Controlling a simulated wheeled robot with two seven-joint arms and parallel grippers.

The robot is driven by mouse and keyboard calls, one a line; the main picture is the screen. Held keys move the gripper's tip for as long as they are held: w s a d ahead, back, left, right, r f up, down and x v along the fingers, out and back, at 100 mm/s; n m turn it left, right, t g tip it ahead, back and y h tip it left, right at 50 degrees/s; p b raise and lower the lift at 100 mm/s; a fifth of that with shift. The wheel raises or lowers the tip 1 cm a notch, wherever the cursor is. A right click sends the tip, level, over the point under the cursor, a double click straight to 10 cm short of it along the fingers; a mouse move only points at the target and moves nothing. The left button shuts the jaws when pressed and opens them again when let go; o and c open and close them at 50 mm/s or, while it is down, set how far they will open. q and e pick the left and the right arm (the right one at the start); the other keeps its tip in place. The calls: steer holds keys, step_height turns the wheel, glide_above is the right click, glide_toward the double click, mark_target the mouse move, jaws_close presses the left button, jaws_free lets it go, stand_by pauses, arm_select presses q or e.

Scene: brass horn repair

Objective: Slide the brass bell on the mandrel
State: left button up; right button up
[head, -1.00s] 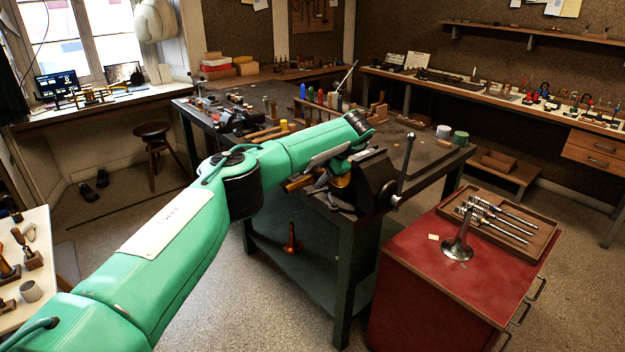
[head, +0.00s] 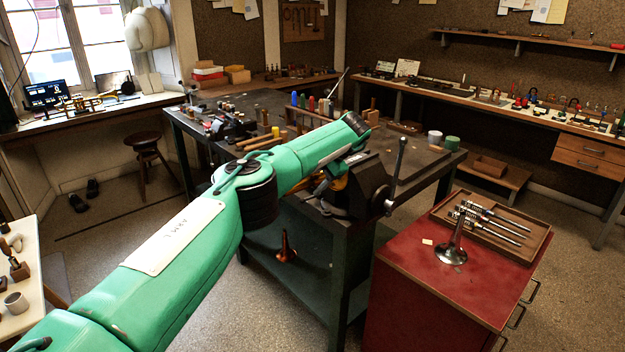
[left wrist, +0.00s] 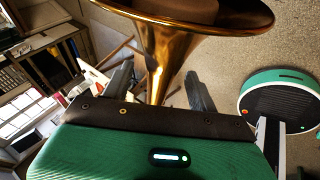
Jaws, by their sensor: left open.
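My left arm reaches across the head view to the dark vise (head: 372,184) on the near bench corner. My left gripper (head: 342,167) is beside the vise, partly hidden by my own wrist. In the left wrist view, the brass bell (left wrist: 172,38) has its wide flare at the top, and its narrowing throat runs down between the two dark fingers. The fingers are open, apart from the throat on both sides. A small golden patch by the vise in the head view may be the bell. I cannot make out the mandrel. My right gripper is not in view.
A red cabinet (head: 400,262) stands right of the vise, with a shiny flared piece (head: 451,254) and a wooden tray (head: 536,245) of tools on top. A copper-coloured flared piece (head: 286,252) stands on the bench's lower shelf. A stool (head: 147,143) stands at left.

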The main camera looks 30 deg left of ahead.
arm_select(q)
steer(key=p+v, duration=0.3)
steer(key=v, duration=1)
steer(key=shift+r, duration=0.25)
steer(key=shift+d, duration=0.1)
